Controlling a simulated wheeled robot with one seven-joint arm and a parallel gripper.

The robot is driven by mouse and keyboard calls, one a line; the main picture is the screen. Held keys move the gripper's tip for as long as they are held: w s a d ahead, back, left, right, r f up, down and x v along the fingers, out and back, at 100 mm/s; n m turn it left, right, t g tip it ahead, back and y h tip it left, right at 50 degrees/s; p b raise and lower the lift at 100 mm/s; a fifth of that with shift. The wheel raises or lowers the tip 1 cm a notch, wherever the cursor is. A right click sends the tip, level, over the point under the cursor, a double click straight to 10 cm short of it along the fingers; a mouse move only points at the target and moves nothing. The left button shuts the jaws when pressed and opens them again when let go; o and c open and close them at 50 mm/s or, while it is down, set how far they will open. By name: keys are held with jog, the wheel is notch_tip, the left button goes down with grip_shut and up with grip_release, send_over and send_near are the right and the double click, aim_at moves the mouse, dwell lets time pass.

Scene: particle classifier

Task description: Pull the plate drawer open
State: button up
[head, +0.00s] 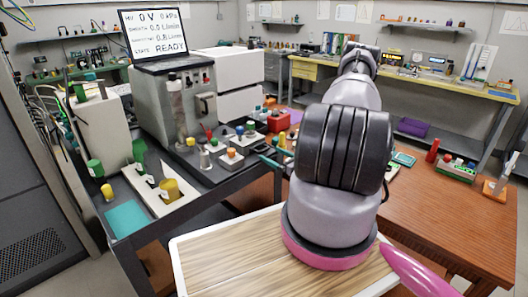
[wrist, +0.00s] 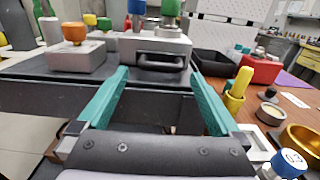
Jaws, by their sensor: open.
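In the wrist view, a low grey metal block with a dark bar handle (wrist: 160,62) on its front stands on the dark bench top. It looks like the plate drawer (wrist: 125,47). My gripper (wrist: 158,76) is open and empty, its two teal fingers apart. The handle shows between and beyond the fingertips, and nothing is between the fingers. How far the tips are from the handle is hard to tell. In the head view, my arm hides most of the gripper.
A grey instrument (head: 180,105) carries a screen reading READY (head: 155,32). Small coloured-capped items crowd the dark bench. In the wrist view, a grey block with an orange knob (wrist: 75,34) stands left of the handle; a yellow item (wrist: 238,85) and brass bowl (wrist: 303,140) are right.

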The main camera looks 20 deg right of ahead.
aim_at(264, 150)
jog(key=shift+x, duration=2.7)
grip_shut()
jog(key=v, duration=0.9)
jog(key=shift+s, duration=0.15)
grip_release()
jog(key=shift+a, duration=0.1)
